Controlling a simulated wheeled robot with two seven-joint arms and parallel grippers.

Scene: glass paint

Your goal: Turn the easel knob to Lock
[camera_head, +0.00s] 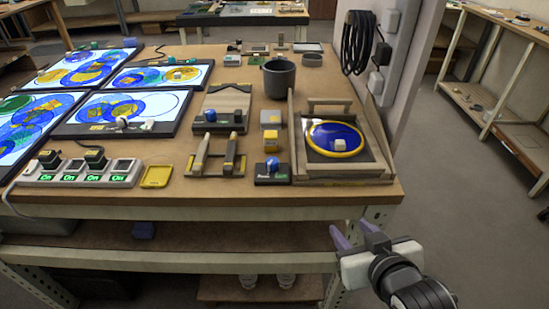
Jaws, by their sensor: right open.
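A wooden easel-like frame (343,174) at the table's right front holds a blue round pane with a yellow rim (326,137). A small blue knob (272,165) on a black base with a green label stands just left of this frame. Another blue knob (238,116) sits at the front of a sloped wooden board (228,99). I cannot tell which knob is the easel's, and the lettering is too small to read. My right gripper (347,237) is open and empty, beyond the table's front edge, below and right of both knobs. My left gripper is not in view.
Lit panels with coloured circles (161,75) fill the table's left. A power strip (80,174) and yellow tray (157,177) lie at the front left. A dark cup (279,77) stands behind the knobs. A post with a coiled cable (357,43) rises at the right. Open floor lies right.

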